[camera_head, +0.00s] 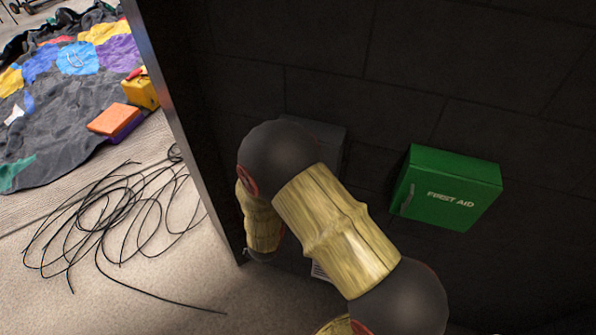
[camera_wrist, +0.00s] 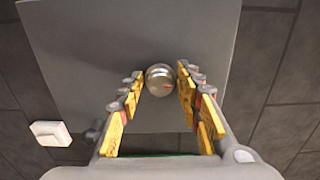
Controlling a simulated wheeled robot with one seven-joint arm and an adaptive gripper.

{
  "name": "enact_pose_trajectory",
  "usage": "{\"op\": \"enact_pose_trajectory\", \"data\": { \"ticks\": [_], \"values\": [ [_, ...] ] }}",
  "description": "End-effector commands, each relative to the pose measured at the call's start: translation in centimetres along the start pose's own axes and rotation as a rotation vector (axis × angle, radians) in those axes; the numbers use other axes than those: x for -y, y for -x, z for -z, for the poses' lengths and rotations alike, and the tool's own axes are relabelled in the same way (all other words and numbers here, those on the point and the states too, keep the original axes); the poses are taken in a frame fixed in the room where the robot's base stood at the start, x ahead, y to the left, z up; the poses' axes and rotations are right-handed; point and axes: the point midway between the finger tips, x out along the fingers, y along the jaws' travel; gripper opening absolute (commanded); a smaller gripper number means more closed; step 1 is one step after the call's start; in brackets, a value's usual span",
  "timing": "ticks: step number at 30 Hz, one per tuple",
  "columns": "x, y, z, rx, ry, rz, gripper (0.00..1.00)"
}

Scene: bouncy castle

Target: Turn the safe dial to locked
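The safe (camera_wrist: 200,30) is a flat grey panel facing the wrist camera. Its dial (camera_wrist: 159,78) is a round, shiny metal knob with a small red mark towards its lower right. My gripper (camera_wrist: 160,72) is open, with one yellow-padded finger on each side of the dial. A narrow gap seems to show between each fingertip and the knob, so I cannot see a firm hold. In the head view a dark grey box (camera_head: 333,135), apparently the safe, is on the black wall, mostly hidden behind my arm. The dial and gripper are hidden there.
A green first aid box (camera_head: 450,188) is on the wall to the right. A white block (camera_wrist: 50,133) is beside the safe in the wrist view. Looped black cable (camera_head: 110,225) lies on the floor at left, before a colourful deflated sheet (camera_head: 60,110).

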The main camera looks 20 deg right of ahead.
Motion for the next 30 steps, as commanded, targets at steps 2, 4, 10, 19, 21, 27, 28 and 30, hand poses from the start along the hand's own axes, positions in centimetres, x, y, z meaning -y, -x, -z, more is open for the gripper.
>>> {"op": "enact_pose_trajectory", "data": {
  "ticks": [2,4,10,19,21,27,28,30],
  "values": [
    [0.0,0.0,0.0,0.0,0.0,0.0,0.41],
    [0.0,0.0,0.0,-0.001,0.0,0.0,0.45],
    [0.0,0.0,0.1,-0.001,0.0,0.0,0.49],
    [0.0,1.0,-0.1,0.001,-0.001,0.0,0.49],
    [0.0,2.0,-0.1,0.002,-0.001,0.0,0.49],
    [-0.1,6.0,-0.1,0.004,0.002,-0.001,0.49],
    [-0.1,6.6,-0.1,0.005,0.002,-0.001,0.49],
    [0.0,7.9,-0.2,0.004,0.0,0.0,0.49]
  ]
}}
